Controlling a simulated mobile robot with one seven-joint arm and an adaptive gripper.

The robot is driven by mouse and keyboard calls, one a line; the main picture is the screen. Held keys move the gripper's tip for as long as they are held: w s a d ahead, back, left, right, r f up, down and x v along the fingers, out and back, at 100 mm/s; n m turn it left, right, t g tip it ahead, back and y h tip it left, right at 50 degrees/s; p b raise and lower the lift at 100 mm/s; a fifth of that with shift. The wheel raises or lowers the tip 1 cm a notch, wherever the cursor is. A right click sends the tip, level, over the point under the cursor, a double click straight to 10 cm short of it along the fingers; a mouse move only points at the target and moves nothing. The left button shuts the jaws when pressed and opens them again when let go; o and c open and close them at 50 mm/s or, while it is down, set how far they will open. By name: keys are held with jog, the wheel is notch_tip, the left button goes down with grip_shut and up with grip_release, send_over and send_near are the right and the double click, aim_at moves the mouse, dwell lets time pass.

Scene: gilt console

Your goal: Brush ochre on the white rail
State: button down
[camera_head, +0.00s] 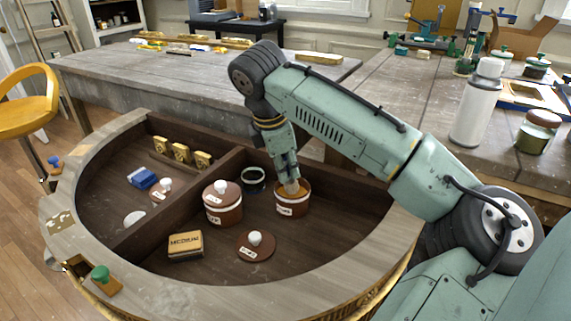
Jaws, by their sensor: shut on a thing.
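My gripper (289,176) points down over an open brown pot (292,206) with a white label, inside the console's curved well. It is shut on what looks like a brush (292,187); only a short tan part shows, reaching into the pot. Ochre-coloured contents (281,191) show inside the pot's rim. A brown lid with a white knob (256,246) lies on the well floor in front of the pot. The console's pale, worn curved rim (340,297) runs around the well; I cannot tell whether this is the white rail.
A lidded brown pot (223,207), a dark round container (253,181) and a "MEDIUM" block (185,245) stand close by. A dark divider (170,213) splits the well. A white bottle (476,103) stands on the right table. The well's front right floor is clear.

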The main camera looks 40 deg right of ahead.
jog(key=shift+f, duration=0.6)
dwell(2.6)
jog(key=shift+r, duration=0.1)
notch_tip(320, 180, up, 7)
jog(key=p, duration=0.7)
dwell(1.5)
